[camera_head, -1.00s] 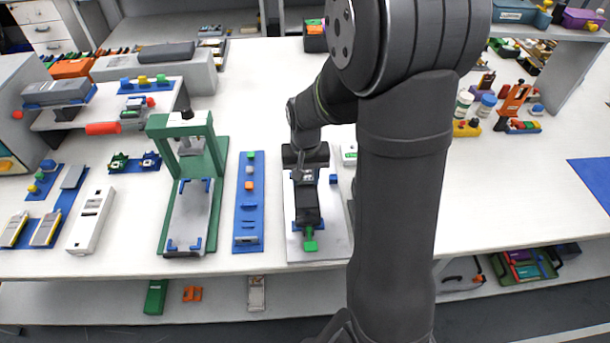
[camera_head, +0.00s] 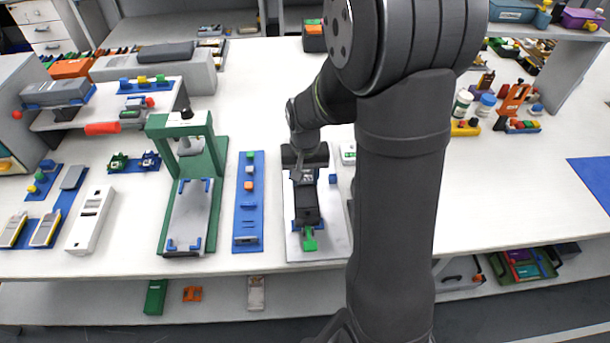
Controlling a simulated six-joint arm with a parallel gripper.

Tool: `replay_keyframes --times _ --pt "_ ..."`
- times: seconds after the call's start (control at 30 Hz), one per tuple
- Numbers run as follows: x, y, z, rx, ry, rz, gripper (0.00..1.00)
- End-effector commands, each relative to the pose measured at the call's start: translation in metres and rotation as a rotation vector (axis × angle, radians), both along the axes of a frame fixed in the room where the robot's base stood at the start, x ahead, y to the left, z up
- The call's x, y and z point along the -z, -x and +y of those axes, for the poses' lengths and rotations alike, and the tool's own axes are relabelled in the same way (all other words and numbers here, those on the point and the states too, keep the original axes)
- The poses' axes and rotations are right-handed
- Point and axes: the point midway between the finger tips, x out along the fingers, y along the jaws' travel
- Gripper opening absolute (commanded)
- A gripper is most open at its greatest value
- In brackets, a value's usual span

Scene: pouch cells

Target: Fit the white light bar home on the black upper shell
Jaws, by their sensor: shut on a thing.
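The black upper shell (camera_head: 307,208) lies lengthwise on a pale fixture plate (camera_head: 335,233) with blue holders, and a green clamp (camera_head: 310,242) stands at its near end. My gripper (camera_head: 307,179) points down at the far end of the shell, close over it. It is shut on a small pale piece, the white light bar (camera_head: 308,177), which is mostly hidden by the fingers. I cannot tell whether the bar touches the shell.
A blue strip with small coloured parts (camera_head: 248,220) lies left of the plate. Further left stands a green press (camera_head: 215,150).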

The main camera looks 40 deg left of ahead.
Motion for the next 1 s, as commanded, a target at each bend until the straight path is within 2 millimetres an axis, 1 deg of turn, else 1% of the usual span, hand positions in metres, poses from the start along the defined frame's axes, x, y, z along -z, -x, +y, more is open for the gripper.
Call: replay_keyframes --times 0.27,0.7,1.0 --pt "0.0071 0.0 0.0 0.0 0.0 0.0 0.18" --pt "-0.0024 -0.0001 0.0003 0.0 -0.001 -0.001 0.18" --pt "-0.0025 -0.0001 0.0001 0.0 -0.001 -0.001 0.18"
